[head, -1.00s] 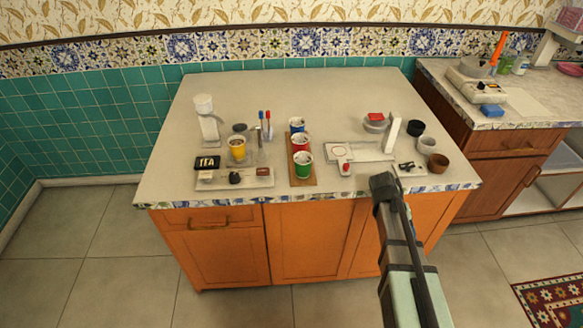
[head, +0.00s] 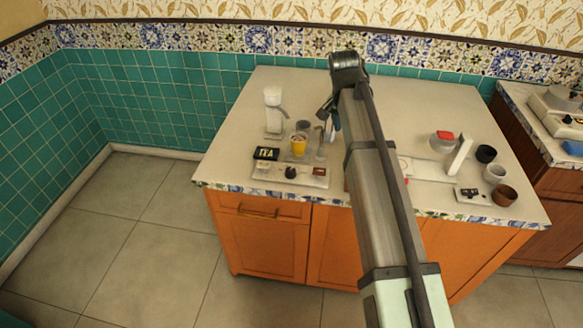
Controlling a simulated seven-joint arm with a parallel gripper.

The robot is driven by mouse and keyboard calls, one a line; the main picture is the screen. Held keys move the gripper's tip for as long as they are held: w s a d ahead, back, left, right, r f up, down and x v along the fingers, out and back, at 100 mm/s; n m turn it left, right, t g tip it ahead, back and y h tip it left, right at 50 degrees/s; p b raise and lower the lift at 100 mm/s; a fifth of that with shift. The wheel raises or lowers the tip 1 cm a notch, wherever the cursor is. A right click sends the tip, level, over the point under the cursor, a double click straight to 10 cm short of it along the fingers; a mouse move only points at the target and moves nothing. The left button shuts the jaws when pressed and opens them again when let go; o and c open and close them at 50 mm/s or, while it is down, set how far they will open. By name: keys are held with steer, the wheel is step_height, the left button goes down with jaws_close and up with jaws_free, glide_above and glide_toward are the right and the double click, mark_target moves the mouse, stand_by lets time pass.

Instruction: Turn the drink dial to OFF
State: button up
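The drink dial (head: 290,172) is a small black knob on a pale panel (head: 264,178) at the counter's front left. A black display (head: 266,154) at the panel's left reads "TEA". A yellow cup (head: 298,145) stands behind the dial. My gripper (head: 326,122) appears as a dark shape behind and to the right of the dial, apart from it. It is small and partly hidden by my arm, so its fingers are unclear. The dial's pointing direction is too small to read.
A white dispenser (head: 273,112) stands at the counter's left. A dark cup (head: 486,154), a white cup (head: 495,173) and a brown cup (head: 504,195) stand at the right. A brown-red block (head: 319,172) is on the panel's right end. The counter's back is clear.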

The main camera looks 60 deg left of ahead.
mark_target(290, 170)
steer(key=s+a+f+g, duration=0.2)
steer(key=s+a+g, duration=0.1)
steer(key=s+a, duration=0.8)
steer(key=shift+m, duration=0.4)
steer(key=f, duration=0.4)
steer(key=s+d+f, duration=0.1)
steer(key=f, duration=0.4)
steer(key=s+f, duration=0.1)
steer(key=f, duration=0.4)
steer(key=shift+s+d, duration=0.2)
steer(key=shift+d, duration=0.15)
steer(key=c, duration=1)
